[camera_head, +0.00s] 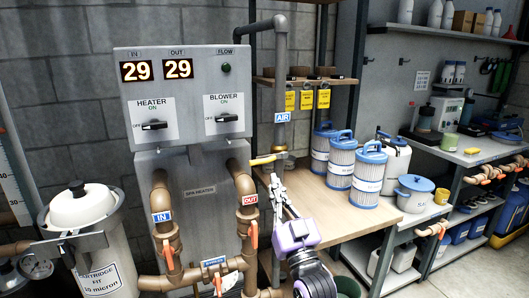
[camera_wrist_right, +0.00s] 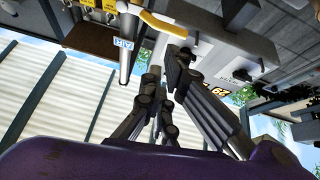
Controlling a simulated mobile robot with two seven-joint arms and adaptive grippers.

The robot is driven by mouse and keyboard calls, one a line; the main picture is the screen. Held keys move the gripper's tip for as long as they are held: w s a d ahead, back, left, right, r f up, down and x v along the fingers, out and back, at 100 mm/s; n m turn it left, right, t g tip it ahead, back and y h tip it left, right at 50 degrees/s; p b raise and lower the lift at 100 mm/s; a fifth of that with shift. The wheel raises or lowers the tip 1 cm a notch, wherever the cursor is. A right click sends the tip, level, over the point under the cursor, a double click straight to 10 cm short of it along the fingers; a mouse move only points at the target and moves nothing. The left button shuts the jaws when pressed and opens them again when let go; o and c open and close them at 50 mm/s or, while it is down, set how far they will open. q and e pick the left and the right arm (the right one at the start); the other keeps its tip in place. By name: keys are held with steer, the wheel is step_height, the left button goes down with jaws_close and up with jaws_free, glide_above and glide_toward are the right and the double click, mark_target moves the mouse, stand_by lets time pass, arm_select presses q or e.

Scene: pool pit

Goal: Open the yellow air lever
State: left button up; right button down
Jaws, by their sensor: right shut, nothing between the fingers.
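The yellow air lever (camera_head: 263,160) sits on the grey vertical pipe just below the blue AIR label (camera_head: 282,117). It points left from its valve, across the pipe. In the right wrist view the yellow lever (camera_wrist_right: 163,25) shows near the top, beside the pipe and the AIR label (camera_wrist_right: 123,44). My right gripper (camera_head: 275,182) is just below the lever in the head view, shut and empty. In the wrist view its fingertips (camera_wrist_right: 168,62) are close to the lever; whether they touch it I cannot tell. My left gripper is not in view.
The heater cabinet (camera_head: 190,95) stands left of the pipe. Brown pipes with red valve handles, one by the OUT label (camera_head: 250,199), run below. Filter cartridges (camera_head: 341,160) stand on the wooden bench (camera_head: 325,200) to the right. A cartridge filter tank (camera_head: 95,255) is at lower left.

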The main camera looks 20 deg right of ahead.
mark_target(265, 156)
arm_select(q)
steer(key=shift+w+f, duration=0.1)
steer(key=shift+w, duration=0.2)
arm_select(e)
steer(key=shift+m, duration=0.4)
steer(key=r, duration=0.1)
steer(key=s+r, duration=0.1)
steer(key=r, duration=0.2)
steer(key=shift+s+r, duration=0.25)
steer(key=shift+r, duration=0.05)
